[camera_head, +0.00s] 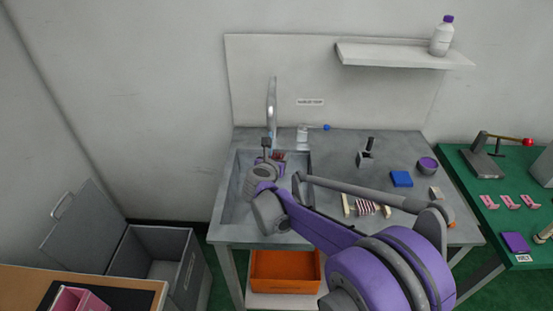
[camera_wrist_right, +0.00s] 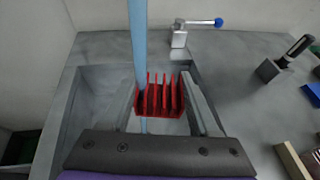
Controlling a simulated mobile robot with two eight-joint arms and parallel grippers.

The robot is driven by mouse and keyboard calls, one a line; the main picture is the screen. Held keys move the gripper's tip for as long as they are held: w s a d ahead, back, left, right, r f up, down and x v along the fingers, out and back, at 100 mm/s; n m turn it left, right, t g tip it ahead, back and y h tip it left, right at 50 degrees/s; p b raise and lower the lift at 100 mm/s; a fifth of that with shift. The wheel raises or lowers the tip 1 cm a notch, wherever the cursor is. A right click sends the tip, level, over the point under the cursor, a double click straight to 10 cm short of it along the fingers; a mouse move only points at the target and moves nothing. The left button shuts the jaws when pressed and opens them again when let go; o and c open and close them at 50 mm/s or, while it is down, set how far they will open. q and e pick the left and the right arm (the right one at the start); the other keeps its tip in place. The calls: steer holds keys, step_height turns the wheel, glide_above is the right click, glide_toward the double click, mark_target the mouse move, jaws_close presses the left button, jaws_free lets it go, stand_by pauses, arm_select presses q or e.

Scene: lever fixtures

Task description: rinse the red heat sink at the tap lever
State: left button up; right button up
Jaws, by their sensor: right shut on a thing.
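The red heat sink (camera_wrist_right: 160,97) is between the two fingers of my right gripper (camera_wrist_right: 162,106), fins up, over the sink basin (camera_wrist_right: 88,105). The gripper is shut on it. A pale blue water stream (camera_wrist_right: 138,45) comes down at its left part and shows again below it. My left gripper is out of view.
On the counter right of the basin are a small black-handled fixture (camera_head: 366,155), a blue block (camera_head: 401,178), a purple bowl (camera_head: 427,165) and a striped rack (camera_head: 365,208). An orange bin (camera_head: 285,284) sits below. A green table (camera_head: 465,170) stands at right.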

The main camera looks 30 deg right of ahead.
steer(key=s+a, duration=0.1)
steer(key=s, duration=0.6)
steer(key=shift+s+a, duration=0.2)
steer(key=shift+s, duration=0.1)
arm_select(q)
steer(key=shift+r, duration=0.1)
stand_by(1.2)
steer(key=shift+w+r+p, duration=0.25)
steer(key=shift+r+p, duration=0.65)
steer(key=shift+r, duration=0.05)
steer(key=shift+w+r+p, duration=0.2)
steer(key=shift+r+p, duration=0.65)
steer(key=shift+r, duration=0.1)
arm_select(e)
steer(key=s+r, duration=0.4)
steer(key=s, duration=0.1)
steer(key=shift+a, duration=0.45)
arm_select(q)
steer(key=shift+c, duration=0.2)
